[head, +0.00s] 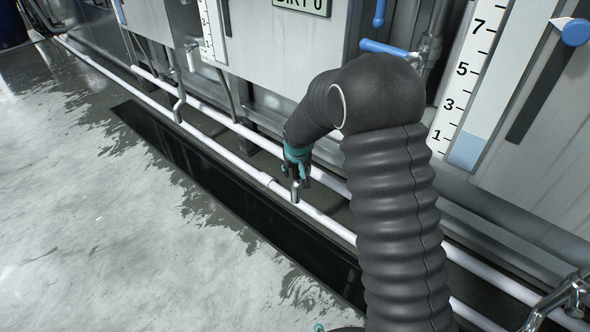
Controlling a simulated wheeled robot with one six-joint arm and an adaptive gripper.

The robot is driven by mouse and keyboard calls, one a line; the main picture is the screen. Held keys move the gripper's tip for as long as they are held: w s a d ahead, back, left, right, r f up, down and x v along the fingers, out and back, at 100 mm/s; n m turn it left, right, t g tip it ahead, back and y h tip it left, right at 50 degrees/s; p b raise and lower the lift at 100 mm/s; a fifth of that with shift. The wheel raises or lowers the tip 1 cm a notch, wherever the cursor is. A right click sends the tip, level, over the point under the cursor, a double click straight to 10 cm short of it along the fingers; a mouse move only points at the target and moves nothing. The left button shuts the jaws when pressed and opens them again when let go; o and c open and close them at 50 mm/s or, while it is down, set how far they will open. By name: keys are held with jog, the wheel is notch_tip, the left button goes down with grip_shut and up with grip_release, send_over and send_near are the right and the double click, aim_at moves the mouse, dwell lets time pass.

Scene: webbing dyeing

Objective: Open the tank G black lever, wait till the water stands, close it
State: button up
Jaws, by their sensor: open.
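My gripper (297,178), dark with a teal band, is at the low white pipes in front of the tanks, pointing down. Its jaws are open. A short silver metal piece (296,192) shows at the fingertips; I cannot tell whether they touch it. No black lever can be made out; the gripper and my ribbed black arm may hide it. A scale (479,62) with marks 7, 5, 3, 1 is on the tank at the right. A pale blue band (467,150) fills its bottom, up to about 1. No letter G is visible.
White pipes (107,72) run along the tank fronts, above a dark floor channel (190,170). Blue-handled valves (384,48) are by the middle tank (262,45), whose plate (302,5) is cut off. A metal fitting (572,292) is at lower right. The wet concrete floor (110,220) is clear.

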jog(key=shift+c, duration=0.2)
grip_shut()
